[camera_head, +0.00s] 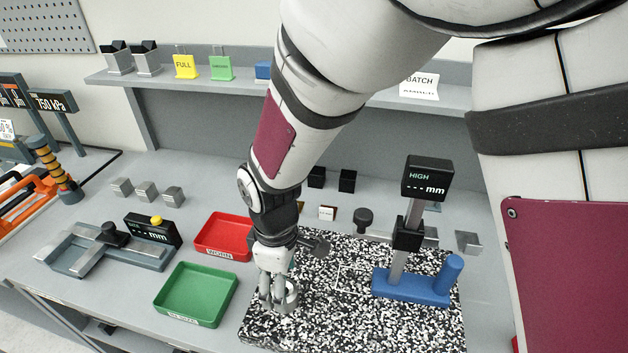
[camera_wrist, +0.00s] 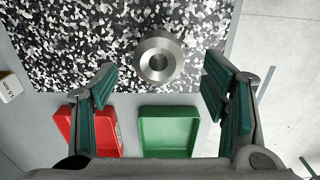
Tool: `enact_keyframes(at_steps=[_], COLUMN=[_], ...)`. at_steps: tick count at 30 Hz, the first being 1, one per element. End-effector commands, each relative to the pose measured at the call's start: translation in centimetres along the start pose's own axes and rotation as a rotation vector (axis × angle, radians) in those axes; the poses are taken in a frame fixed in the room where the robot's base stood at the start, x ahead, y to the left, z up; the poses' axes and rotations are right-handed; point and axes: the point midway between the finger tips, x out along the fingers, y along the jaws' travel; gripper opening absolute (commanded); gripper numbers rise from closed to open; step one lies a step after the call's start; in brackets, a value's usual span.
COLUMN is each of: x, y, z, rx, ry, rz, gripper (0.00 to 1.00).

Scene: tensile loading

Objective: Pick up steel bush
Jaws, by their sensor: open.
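The steel bush (camera_wrist: 160,60) is a round grey metal ring with a dark central hole. It sits on the black-and-white speckled plate (camera_wrist: 75,45). In the head view the bush (camera_head: 289,297) is at the plate's left front part, partly hidden by my fingers. My gripper (camera_head: 277,300) is open and points down at the bush. In the wrist view the two green-padded fingers (camera_wrist: 160,90) are wide apart, with the bush centred between them and a little beyond their tips. Whether the fingers are level with it is hard to tell.
A green tray (camera_head: 196,316) and a red tray (camera_head: 197,248) stand left of the plate. A blue-based height gauge (camera_head: 410,290) stands on the plate's right. A grey size gauge (camera_head: 75,262) is farther left. Small metal blocks (camera_head: 147,194) and a shelf (camera_head: 210,88) are behind.

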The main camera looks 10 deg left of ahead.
Motion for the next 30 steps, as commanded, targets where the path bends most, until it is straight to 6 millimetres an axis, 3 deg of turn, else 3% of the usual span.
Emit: enact_keyframes(at_steps=[9, 20, 28, 30], x=[3.9, 4.6, 4.6, 4.6], y=[0.1, 0.2, 0.2, 0.2], z=[0.0, -0.1, -0.1, -0.1], rx=[-0.001, -0.001, -0.001, -0.001], ry=[-0.003, -0.001, -0.001, 0.000], rz=[-0.001, 0.001, 0.001, 0.002], gripper=[0.68, 0.65, 0.04, 0.00])
